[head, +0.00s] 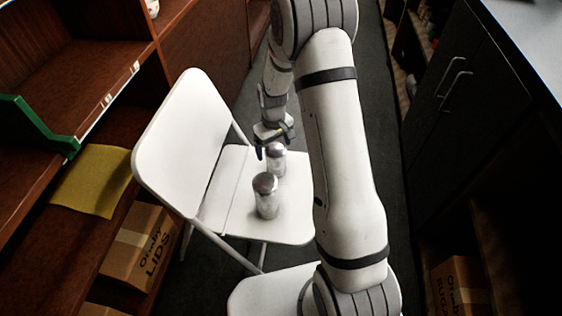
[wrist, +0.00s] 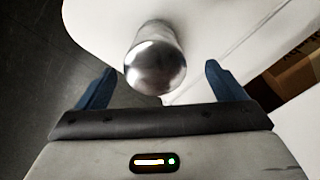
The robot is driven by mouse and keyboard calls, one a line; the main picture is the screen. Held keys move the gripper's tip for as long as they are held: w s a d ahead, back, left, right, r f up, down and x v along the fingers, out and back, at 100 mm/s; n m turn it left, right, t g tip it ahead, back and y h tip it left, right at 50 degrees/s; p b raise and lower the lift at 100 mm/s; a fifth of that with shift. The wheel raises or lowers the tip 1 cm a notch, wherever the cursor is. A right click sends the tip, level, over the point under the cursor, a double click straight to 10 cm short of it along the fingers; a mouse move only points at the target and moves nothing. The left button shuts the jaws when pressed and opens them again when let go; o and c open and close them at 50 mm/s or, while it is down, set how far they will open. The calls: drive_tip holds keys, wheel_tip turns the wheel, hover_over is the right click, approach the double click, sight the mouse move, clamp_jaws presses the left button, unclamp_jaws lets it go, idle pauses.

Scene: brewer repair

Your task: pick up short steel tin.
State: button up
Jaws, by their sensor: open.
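Two shiny steel tins stand upright on the white folding chair's seat (head: 292,212). The rear tin (head: 276,163) looks the shorter, though it is farther off and my gripper overlaps its upper part. The front tin (head: 266,198) looks taller. My gripper (head: 275,143) is open and empty, just above and behind the rear tin. In the wrist view, one steel tin (wrist: 155,68) shows between the spread blue fingers of my gripper (wrist: 160,70), with its round top towards me. The fingers look clear of it on both sides.
The chair's white backrest (head: 185,137) rises left of the tins. Wooden shelves with a yellow cloth (head: 93,181) and a cardboard box marked LIDS (head: 140,246) stand on the left. Dark cabinets (head: 462,95) line the right. Another white seat (head: 262,292) is in front.

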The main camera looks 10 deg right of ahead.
drive_tip(key=f, duration=0.3)
drive_tip(key=f+b, duration=0.1)
drive_tip(key=f, duration=0.1)
drive_tip(key=shift+d, duration=0.25)
drive_tip(key=shift+r, duration=0.1)
drive_tip(key=c, duration=1.2)
